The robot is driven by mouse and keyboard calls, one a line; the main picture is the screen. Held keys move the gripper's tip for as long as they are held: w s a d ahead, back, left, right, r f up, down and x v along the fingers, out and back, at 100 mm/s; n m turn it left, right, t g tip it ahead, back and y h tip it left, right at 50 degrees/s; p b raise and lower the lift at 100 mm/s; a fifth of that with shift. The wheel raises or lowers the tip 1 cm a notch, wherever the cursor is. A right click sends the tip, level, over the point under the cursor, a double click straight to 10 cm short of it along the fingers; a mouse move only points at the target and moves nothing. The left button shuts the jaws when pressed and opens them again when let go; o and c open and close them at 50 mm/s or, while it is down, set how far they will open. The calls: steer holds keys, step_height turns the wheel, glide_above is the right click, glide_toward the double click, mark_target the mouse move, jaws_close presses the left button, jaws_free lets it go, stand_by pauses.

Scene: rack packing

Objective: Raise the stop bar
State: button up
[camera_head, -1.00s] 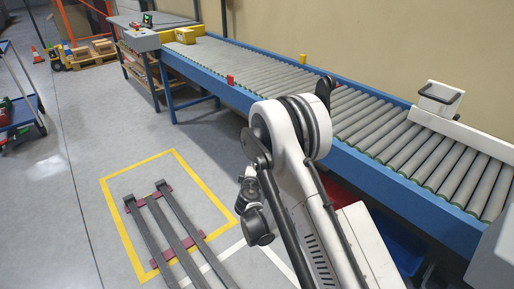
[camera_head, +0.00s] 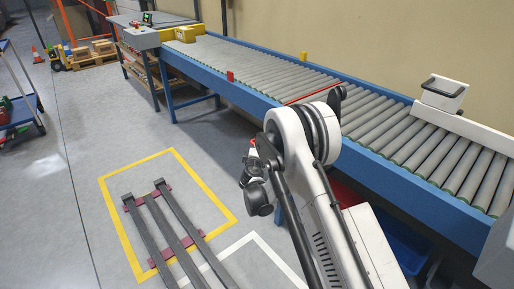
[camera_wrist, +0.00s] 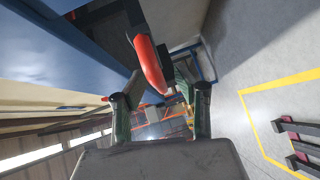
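A thin red bar (camera_head: 313,92), which looks like the stop bar, spans the rollers just behind my arm. I cannot tell its exact height above them. My gripper (camera_head: 252,172) hangs low in front of the conveyor's near side, its fingers small and partly hidden in the head view. In the wrist view my gripper's fingers (camera_wrist: 158,92) stand apart. A red-orange rounded piece (camera_wrist: 150,62), perhaps a lever handle, sits between and beyond them. No clear contact shows on both sides of it. A small red spot shows by the gripper in the head view.
The roller conveyor (camera_head: 262,92) has a blue frame. A red block (camera_head: 230,76) and a yellow block (camera_head: 303,57) stand on its edges. A white device (camera_head: 440,97) is at right. Dark rails (camera_head: 172,225) lie on the floor inside a yellow outline.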

jaws_close()
steer(key=shift+r+p, duration=1)
steer(key=shift+r, duration=2.15)
jaws_free()
steer(key=shift+r, duration=0.15)
steer(key=s+r, duration=0.1)
steer(key=s, duration=1.1)
steer(key=shift+a+r, duration=0.15)
steer(key=shift+r, duration=0.2)
